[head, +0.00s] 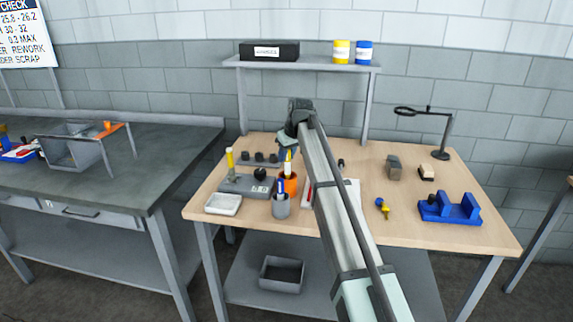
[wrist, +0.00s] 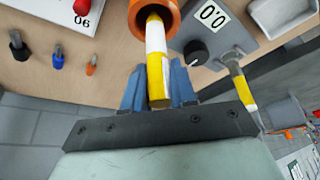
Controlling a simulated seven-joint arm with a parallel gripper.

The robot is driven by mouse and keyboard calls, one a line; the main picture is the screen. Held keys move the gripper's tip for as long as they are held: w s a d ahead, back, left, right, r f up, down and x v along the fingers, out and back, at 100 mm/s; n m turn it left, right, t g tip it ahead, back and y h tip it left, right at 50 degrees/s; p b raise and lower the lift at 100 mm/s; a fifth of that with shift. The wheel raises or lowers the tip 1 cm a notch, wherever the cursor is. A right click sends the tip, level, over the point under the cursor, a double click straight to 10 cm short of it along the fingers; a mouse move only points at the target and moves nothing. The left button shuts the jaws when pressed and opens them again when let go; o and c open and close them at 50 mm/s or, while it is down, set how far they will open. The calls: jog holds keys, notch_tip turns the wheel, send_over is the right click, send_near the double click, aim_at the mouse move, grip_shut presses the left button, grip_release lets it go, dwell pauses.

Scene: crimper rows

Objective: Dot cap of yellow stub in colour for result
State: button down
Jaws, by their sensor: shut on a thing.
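My gripper (head: 288,150) is over the orange cup (head: 290,186). In the wrist view, its blue fingers (wrist: 157,80) are shut on a marker (wrist: 157,45) with a white body and a yellow end. The marker's lower part is inside the orange cup (wrist: 134,20), so its tip is hidden. A yellow stub (head: 230,157) stands upright at the left of the grey gauge block (head: 240,184). In the wrist view, a grey rod with a yellow sleeve (wrist: 243,88) is beside the block, which has a black knob and a display.
A grey cup (head: 281,207) with markers stands just in front of the orange cup. A white tray (head: 223,204) is at the front left. A blue fixture (head: 450,208) and a small blue-and-yellow piece (head: 382,208) lie right of my arm. A magnifier (head: 441,154) stands behind.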

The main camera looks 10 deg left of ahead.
notch_tip(320, 180, up, 4)
jog(key=shift+r, duration=0.1)
jog(key=shift+a+r, duration=0.15)
jog(key=shift+r, duration=0.2)
jog(key=a+r, duration=0.5)
jog(key=a, duration=0.5)
jog(key=a+r, duration=0.6)
jog(key=a, duration=0.5)
jog(key=shift+a, duration=0.1)
jog(key=shift+f, duration=1.75)
jog(key=shift+f, duration=0.6)
